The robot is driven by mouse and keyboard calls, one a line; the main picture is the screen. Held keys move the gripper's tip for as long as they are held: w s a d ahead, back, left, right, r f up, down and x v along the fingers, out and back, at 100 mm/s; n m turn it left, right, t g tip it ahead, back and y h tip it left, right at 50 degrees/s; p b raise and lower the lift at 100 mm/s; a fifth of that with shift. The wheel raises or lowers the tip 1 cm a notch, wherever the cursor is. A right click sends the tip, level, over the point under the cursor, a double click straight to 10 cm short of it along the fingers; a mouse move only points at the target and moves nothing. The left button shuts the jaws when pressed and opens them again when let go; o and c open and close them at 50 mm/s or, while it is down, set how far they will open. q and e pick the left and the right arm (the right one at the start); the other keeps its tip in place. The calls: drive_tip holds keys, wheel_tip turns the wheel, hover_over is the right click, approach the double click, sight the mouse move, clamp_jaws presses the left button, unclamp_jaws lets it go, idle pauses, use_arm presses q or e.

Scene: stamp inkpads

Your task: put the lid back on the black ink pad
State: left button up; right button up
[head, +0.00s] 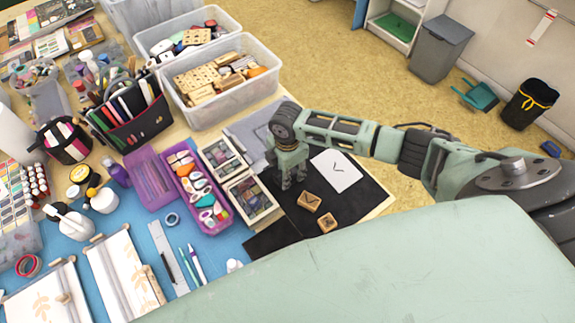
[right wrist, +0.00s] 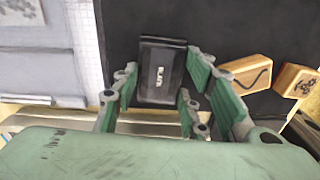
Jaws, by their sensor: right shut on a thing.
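A dark rectangular piece with white lettering on top, seemingly the black ink pad's lid (right wrist: 162,58), sits between the fingers of my right gripper (right wrist: 160,88). The fingers are shut on its sides. I cannot tell from this angle whether the pad's base is under it or whether they touch. In the head view my right gripper (head: 289,180) points down over the black mat (head: 350,215), and it hides most of what it holds. My left gripper is not in view.
Two wooden stamps (head: 310,201) (head: 327,223) lie on the mat near a white card (head: 336,170) with a black mark. Stamp boxes (head: 252,200) stand just left of the gripper, beside a purple tray (head: 222,227). Clear bins stand behind.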

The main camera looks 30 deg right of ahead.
drive_tip(key=o, duration=0.9)
drive_tip(key=o, duration=0.4)
drive_tip(key=shift+o, duration=0.2)
drive_tip(key=shift+r, duration=0.15)
drive_tip(key=shift+r+p, duration=3.4)
drive_tip(key=shift+p, duration=0.2)
drive_tip(key=shift+c, duration=0.7)
